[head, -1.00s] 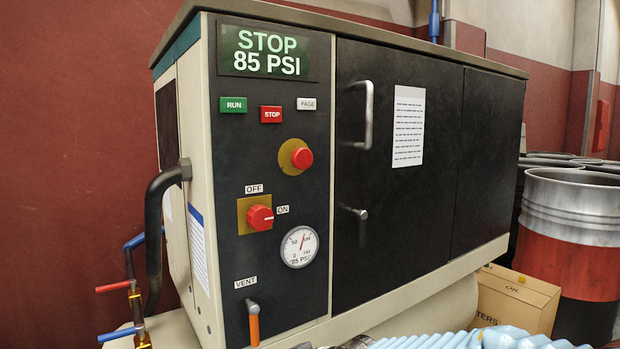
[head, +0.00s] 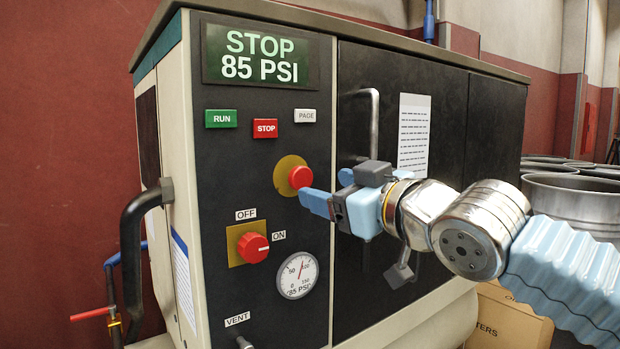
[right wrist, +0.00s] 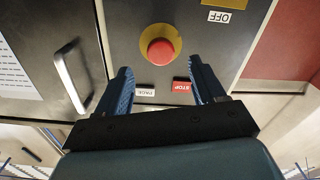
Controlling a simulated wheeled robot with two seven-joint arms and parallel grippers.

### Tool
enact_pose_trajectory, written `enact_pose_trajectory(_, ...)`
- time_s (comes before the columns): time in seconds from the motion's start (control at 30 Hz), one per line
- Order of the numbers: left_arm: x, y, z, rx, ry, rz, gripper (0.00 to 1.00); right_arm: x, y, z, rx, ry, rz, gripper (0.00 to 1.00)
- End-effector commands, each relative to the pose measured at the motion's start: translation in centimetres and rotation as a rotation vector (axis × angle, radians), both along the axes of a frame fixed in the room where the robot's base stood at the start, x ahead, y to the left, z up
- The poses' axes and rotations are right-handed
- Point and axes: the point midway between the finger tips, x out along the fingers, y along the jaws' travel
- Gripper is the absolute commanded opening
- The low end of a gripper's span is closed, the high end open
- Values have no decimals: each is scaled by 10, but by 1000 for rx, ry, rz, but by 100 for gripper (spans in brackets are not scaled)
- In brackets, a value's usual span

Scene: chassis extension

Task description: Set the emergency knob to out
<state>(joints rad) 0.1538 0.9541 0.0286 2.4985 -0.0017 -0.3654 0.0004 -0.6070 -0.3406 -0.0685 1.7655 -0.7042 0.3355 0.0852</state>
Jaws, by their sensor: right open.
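The red emergency knob (head: 300,177) sits on a round yellow plate on the black panel, below the STOP button. It also shows in the right wrist view (right wrist: 160,52), where the panel looks upside down. My right gripper (head: 326,191) is open and empty, just to the right of and below the knob in the head view. In the right wrist view its two blue fingers (right wrist: 159,70) stand apart, with the knob centred beyond the gap between their tips. No contact is visible. Whether the knob is pushed in or out is hard to tell. My left gripper is not in view.
The red STOP button (head: 265,128) and white PAGE button (head: 305,116) are close above the knob. A red OFF/ON switch (head: 252,247) and a gauge (head: 297,275) are below. A door handle (head: 374,130) stands out behind my right gripper.

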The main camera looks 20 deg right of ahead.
Motion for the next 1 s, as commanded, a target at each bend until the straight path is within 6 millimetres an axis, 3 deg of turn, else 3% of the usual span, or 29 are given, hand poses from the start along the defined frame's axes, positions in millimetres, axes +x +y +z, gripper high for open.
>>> enact_pose_trajectory(0.1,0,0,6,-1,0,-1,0,24,9,1,-2,4,0,69)
enact_pose_trajectory(0.3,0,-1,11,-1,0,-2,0,49,18,0,0,2,0,69)
enact_pose_trajectory(0.67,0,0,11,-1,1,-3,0,55,20,0,1,0,0,69)
enact_pose_trajectory(1.0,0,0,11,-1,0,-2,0,55,20,0,1,0,0,20)
